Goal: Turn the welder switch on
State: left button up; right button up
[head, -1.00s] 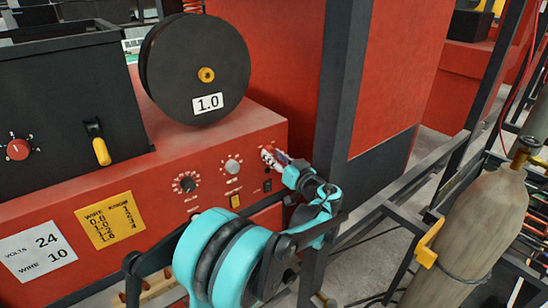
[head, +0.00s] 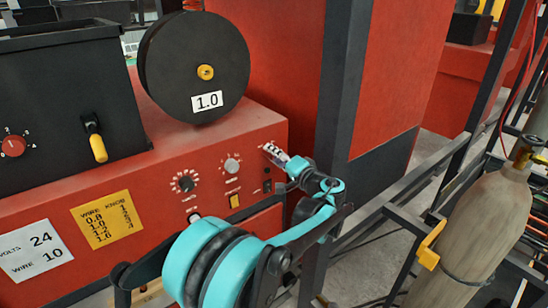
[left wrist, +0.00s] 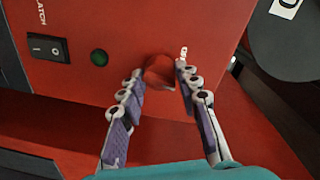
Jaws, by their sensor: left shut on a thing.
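The red welder front panel (head: 150,180) carries a row of controls. My left gripper (head: 272,151) is at the panel's upper right. In the left wrist view, its two fingers (left wrist: 160,76) are closed on a red knob (left wrist: 160,68), one on each side. A small white mark is beside the right fingertip. A black rocker switch (left wrist: 48,48) marked I and O sits to the left; I cannot tell which side is pressed. It also shows small in the head view (head: 267,186). A dark green lamp (left wrist: 98,57) is between switch and knob. My right gripper is not in view.
A black wire spool (head: 170,60) labelled 1.0 and a black box (head: 60,110) with a yellow-handled lever stand on top. Two dials (head: 231,166) are left of my gripper. A dark post (head: 345,80) stands close on the right, with a gas cylinder (head: 480,230) beyond.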

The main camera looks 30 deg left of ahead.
pick_arm(q)
jog(key=m, duration=0.6)
jog(key=shift+b, duration=0.4)
jog(key=shift+m, duration=0.4)
jog(key=o, duration=1.2)
jog(key=shift+w, duration=0.1)
jog(key=shift+c, duration=0.2)
jog(key=shift+d, duration=0.1)
jog(key=v, duration=1.2)
jog(key=shift+w, duration=0.15)
